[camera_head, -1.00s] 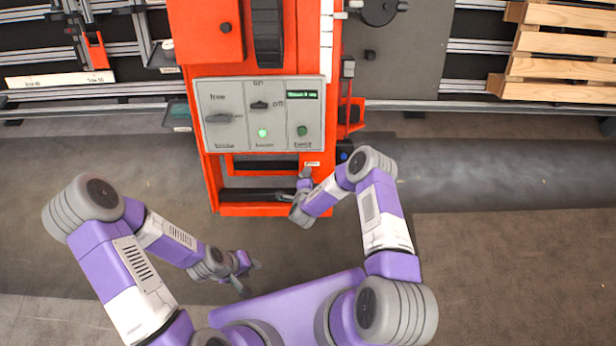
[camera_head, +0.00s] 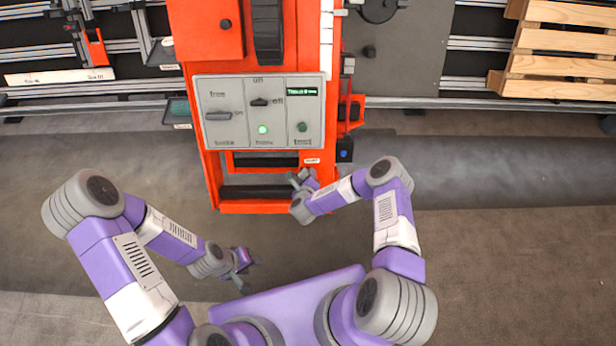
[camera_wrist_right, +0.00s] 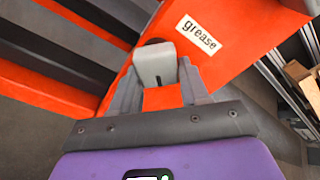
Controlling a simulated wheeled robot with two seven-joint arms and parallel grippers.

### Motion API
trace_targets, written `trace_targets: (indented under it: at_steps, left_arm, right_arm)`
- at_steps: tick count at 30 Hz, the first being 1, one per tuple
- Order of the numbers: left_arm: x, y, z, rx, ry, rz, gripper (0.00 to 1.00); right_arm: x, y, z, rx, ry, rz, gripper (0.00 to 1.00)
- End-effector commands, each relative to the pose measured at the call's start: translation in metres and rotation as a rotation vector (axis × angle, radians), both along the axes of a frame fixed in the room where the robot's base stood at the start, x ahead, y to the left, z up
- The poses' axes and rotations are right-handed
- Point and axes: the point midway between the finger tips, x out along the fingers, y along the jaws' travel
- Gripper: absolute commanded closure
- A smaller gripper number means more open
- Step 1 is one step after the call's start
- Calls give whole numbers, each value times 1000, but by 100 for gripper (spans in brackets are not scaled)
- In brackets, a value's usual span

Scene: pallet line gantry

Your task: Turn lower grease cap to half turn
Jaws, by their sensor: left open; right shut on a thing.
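The lower grease cap (camera_wrist_right: 155,66) shows in the right wrist view as a pale grey block against the orange frame, beside a white "grease" label (camera_wrist_right: 198,34). My right gripper (camera_wrist_right: 157,75) is shut on it, a finger on each side. How far the cap is turned I cannot tell. In the head view my right gripper (camera_head: 303,180) is at the lower right of the orange machine (camera_head: 228,160), just below the label (camera_head: 312,160), and the cap is hidden there. My left gripper (camera_head: 250,268) is open and empty above the floor, away from the machine.
A grey control panel (camera_head: 260,112) with switches, a lit green lamp (camera_head: 263,129) and a small display (camera_head: 302,92) is on the machine above the gripper. A wooden pallet (camera_head: 560,65) stands at the upper right. The floor on both sides is clear.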

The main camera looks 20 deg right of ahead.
Motion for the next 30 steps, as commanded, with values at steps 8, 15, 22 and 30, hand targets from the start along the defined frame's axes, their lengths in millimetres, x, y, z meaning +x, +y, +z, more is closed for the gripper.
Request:
trace_targets:
  at_steps: [8,15,22,30]
  left_arm:
    - [0,0,0,0,0,0,60]
    - [0,0,0,0,0,0,60]
    - [0,0,-1,0,0,0,60]
    - [0,0,-1,0,0,0,60]
  right_arm:
    - [0,4,-2,229,-64,-123,85]
    - [0,7,-3,414,-118,-227,85]
    - [0,10,-3,560,-161,-306,85]
    - [1,11,-3,662,-191,-363,85]
